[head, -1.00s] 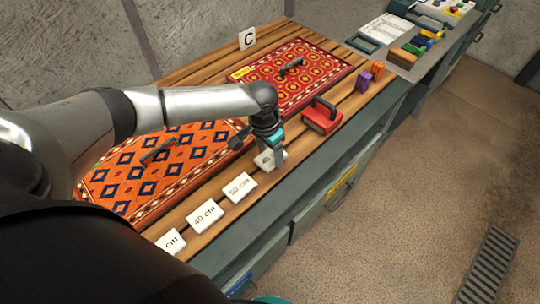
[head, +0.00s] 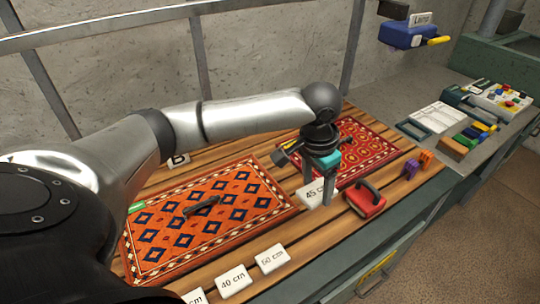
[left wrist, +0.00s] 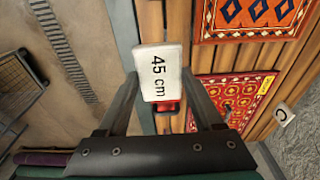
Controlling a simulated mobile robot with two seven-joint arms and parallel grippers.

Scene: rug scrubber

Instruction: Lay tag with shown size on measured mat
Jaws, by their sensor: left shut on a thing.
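My left gripper (head: 317,186) is shut on a white tag reading "45 cm" (head: 313,194). It holds the tag in the air between the orange mat and the red mat, as far as the head view shows. The tag fills the middle of the left wrist view (left wrist: 159,72), between the fingers. The orange mat with dark blue diamonds (head: 222,232) lies at left on the slatted bench. A dark handle (head: 201,206) and a green label (head: 137,206) are on it. The red mat (head: 368,140) lies behind the gripper, partly hidden by it. My right gripper is not in view.
Tags "40 cm" (head: 234,281) and one reading "50 cm" or "60 cm" (head: 272,258) lie along the front slats. A red block with a handle (head: 366,203), purple (head: 410,169) and orange (head: 426,160) pieces stand right. Card "B" (head: 178,160) stands behind the orange mat.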

